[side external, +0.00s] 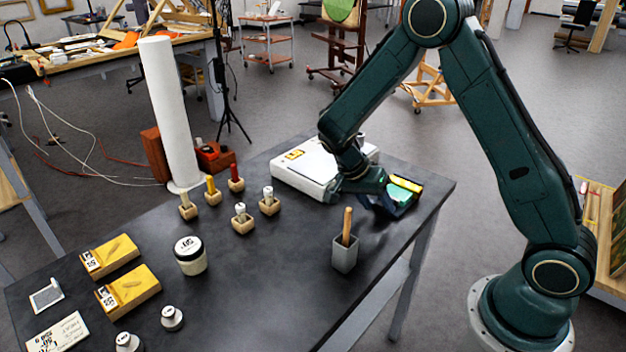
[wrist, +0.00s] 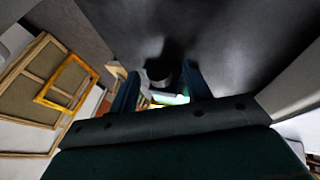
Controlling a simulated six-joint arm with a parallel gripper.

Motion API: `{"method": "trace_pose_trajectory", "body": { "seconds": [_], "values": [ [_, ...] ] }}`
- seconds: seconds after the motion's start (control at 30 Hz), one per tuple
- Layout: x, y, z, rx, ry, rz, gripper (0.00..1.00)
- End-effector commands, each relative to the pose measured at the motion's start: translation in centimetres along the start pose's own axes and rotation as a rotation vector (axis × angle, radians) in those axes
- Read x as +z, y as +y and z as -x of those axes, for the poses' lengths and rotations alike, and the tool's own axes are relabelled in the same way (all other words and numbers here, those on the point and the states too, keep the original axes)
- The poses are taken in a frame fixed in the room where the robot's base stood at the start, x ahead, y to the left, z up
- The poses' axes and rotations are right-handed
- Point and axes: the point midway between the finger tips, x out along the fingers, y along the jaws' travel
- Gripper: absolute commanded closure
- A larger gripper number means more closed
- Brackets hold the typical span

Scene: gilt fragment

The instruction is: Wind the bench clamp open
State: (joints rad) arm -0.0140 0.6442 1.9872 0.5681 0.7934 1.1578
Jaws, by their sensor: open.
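What looks like the bench clamp (side external: 407,184) is at the right end of the dark table, partly hidden by my gripper; a yellow strip and a green piece (side external: 398,196) show there. My gripper (side external: 381,199) is low over the table, right against or just beside this assembly. In the wrist view my two blue fingers (wrist: 160,85) stand apart, with a dark rounded shape between them and a bit of green below it. I cannot tell whether the fingers touch it. The clamp's screw or handle is not clearly visible.
A white box (side external: 300,180) lies left of my gripper. A grey holder with a wooden handle (side external: 345,252) stands in front. Stamps in wooden blocks, a lidded jar (side external: 190,256) and a white roll (side external: 166,110) stand farther left. The table's right edge is close to the clamp.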

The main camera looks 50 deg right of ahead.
Motion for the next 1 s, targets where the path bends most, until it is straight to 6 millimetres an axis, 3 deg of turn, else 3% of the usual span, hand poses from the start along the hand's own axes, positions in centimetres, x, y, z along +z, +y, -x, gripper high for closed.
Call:
{"method": "trace_pose_trajectory", "body": {
  "seconds": [0.5,1.0],
  "values": [
    [0.0,0.5,0.2,-0.212,0.001,-0.088,0.51],
    [0.1,1.8,6.7,-0.211,0.002,-0.085,0.51]
  ]
}}
